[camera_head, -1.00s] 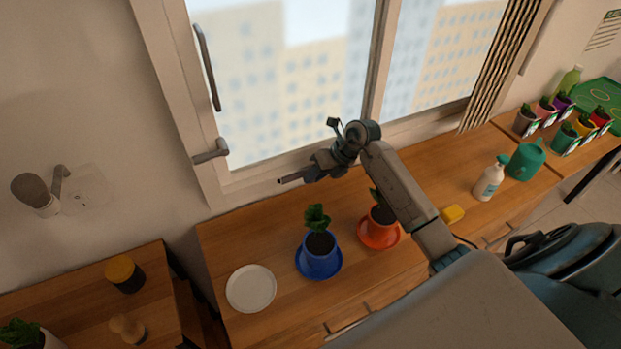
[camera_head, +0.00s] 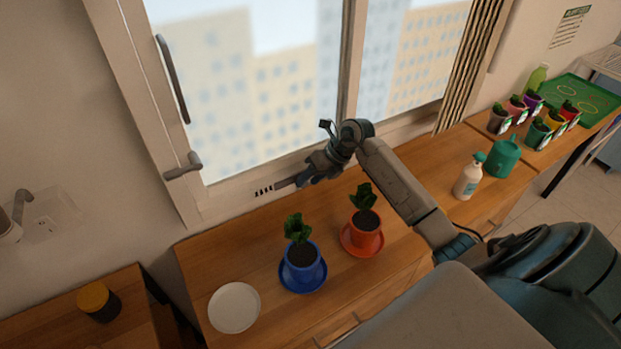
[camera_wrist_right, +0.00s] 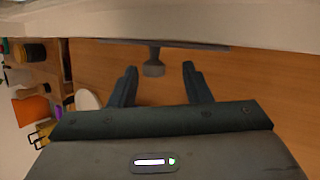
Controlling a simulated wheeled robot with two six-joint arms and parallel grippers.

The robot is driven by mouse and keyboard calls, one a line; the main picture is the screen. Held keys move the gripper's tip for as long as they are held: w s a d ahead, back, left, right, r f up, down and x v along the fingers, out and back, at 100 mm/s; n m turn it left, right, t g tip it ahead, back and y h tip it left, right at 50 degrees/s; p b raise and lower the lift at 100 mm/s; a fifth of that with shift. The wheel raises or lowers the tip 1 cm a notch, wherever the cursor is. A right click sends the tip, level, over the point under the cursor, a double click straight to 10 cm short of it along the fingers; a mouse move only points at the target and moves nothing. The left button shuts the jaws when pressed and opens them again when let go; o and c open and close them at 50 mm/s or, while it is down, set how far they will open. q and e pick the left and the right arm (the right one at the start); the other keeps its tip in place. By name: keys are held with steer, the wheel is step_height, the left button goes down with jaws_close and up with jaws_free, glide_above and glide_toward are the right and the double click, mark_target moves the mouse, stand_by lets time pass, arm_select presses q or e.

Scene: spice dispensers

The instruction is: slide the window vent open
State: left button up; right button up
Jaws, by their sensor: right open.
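The window vent (camera_head: 264,191) is in the lower window frame, with several dark slots exposed. Its grey slider plate (camera_head: 286,184) lies just right of the slots, partly hidden by my right gripper. My right gripper (camera_head: 304,181) is at the slider's right end, low in front of the window. In the right wrist view, the plate (camera_wrist_right: 190,44) runs along the top and its grey knob (camera_wrist_right: 153,69) stands between the two open fingertips, nearer the left one. Both fingers look apart from the knob. My left gripper is out of view.
A blue pot (camera_head: 302,262) and an orange pot (camera_head: 362,229), each with a plant, stand on the wooden counter (camera_head: 215,262) below my right arm. A white plate (camera_head: 234,307) lies left of them. A white bottle (camera_head: 467,180) and green watering can (camera_head: 503,157) stand right.

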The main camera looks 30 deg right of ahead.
steer(key=b+v, duration=0.3)
steer(key=v, duration=0.8)
steer(key=shift+b, duration=0.35)
steer(key=shift+f, duration=0.15)
